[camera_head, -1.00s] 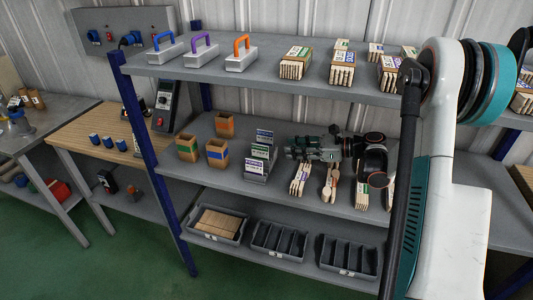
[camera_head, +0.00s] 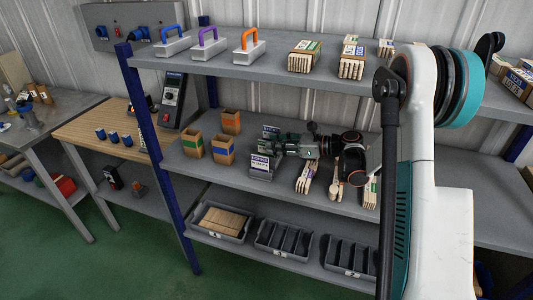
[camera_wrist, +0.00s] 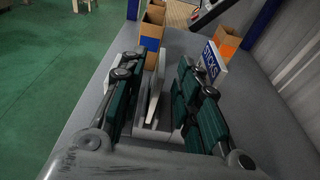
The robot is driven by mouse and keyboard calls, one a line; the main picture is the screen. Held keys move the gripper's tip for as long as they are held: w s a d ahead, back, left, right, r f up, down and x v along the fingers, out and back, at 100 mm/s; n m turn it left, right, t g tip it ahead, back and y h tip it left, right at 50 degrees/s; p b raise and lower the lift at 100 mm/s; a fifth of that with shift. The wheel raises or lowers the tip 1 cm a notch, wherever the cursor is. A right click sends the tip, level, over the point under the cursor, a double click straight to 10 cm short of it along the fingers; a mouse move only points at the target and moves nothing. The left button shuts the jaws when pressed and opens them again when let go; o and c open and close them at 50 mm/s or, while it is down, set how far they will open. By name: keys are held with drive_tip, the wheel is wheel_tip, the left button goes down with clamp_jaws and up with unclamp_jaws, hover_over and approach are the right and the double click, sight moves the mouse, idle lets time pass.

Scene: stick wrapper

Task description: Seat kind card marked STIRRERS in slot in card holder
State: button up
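The grey card holder (camera_head: 261,175) stands on the middle shelf; its base also shows between my fingers in the wrist view (camera_wrist: 150,137). A white card (camera_head: 261,162) with dark print stands upright at its front; the print is too small to read surely. In the wrist view, thin white cards (camera_wrist: 156,85) stand nearly edge-on between my fingers, their faces hidden. My gripper (camera_head: 270,144) is open around them, with a gap visible on both sides (camera_wrist: 158,68). A card marked STICKS (camera_wrist: 210,60) stands beyond the right finger; its upper part shows behind my gripper (camera_head: 270,131).
Several cardboard boxes (camera_head: 222,150) stand left of the holder. Stick bundles (camera_head: 306,177) and wooden spoons (camera_head: 335,186) lie to its right. The upper shelf (camera_head: 225,68) is overhead; grey trays (camera_head: 284,241) sit on the shelf below.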

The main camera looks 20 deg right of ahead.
drive_tip(key=b+x, duration=0.1)
drive_tip(key=x, duration=0.3)
drive_tip(key=shift+d, duration=0.1)
drive_tip(key=shift+c, duration=0.6)
clamp_jaws()
drive_tip(key=shift+r, duration=0.15)
wheel_tip(320, 180, up, 4)
drive_tip(key=shift+f+p, duration=0.15)
drive_tip(key=shift+p, duration=0.85)
drive_tip(key=f+b+v, duration=0.2)
drive_tip(key=f+v, duration=0.1)
drive_tip(key=v, duration=1.4)
drive_tip(key=shift+s+d+f+b, duration=0.3)
drive_tip(key=shift+s+d+f, duration=0.1)
drive_tip(key=shift+d, duration=0.25)
